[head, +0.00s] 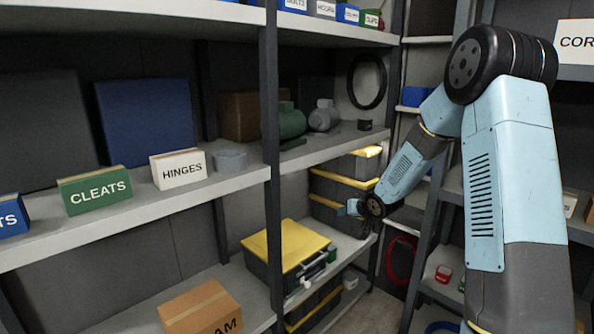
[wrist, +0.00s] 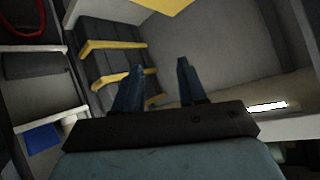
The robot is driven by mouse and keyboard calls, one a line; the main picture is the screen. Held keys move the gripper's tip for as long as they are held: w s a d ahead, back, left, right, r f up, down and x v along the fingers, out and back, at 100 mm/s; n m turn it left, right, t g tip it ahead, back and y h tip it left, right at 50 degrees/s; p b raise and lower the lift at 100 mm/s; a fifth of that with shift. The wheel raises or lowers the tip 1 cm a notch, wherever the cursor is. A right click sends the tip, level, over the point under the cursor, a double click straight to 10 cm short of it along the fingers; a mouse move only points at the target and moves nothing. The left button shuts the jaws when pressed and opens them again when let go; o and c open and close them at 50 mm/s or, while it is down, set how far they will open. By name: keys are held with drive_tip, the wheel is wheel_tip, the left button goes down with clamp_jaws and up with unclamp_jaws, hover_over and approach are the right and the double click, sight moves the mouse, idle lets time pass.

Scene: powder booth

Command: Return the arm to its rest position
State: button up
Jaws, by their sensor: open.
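My arm, light blue and dark grey, reaches from the right side of the head view in toward the shelves. My gripper (head: 350,208) is near the far end of the lower shelf, in front of stacked black cases with yellow lids (head: 345,181). In the wrist view my gripper (wrist: 158,65) shows two separated blue fingers with nothing between them. The stacked cases (wrist: 112,62) show beyond and to the left of the fingers there. I cannot tell from the head view how close the fingers are to the cases.
A black case with a yellow lid (head: 288,247) sits on the lower shelf, left of my gripper. A shelf post (head: 269,130) stands in front. A white HINGES box (head: 179,168) and a green CLEATS box (head: 95,190) sit on the middle shelf. Another rack post (head: 432,215) stands close beside my arm.

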drive_tip(key=s+d+r+g+h, duration=0.1)
drive_tip(key=s+d+r+h, duration=0.15)
drive_tip(key=s+r, duration=0.65)
drive_tip(key=s+d+r+g+h, duration=0.1)
drive_tip(key=s+d+r+h, duration=0.15)
drive_tip(key=s+r, duration=0.7)
drive_tip(key=s+r+g, duration=0.1)
drive_tip(key=s+r, duration=0.1)
drive_tip(key=s, duration=1.2)
drive_tip(key=s+r+m+g+y, duration=0.1)
drive_tip(key=s+r, duration=0.1)
drive_tip(key=s, duration=1.1)
drive_tip(key=shift+s+d+r, duration=0.2)
drive_tip(key=shift+s+d, duration=0.05)
drive_tip(key=shift+s, duration=0.15)
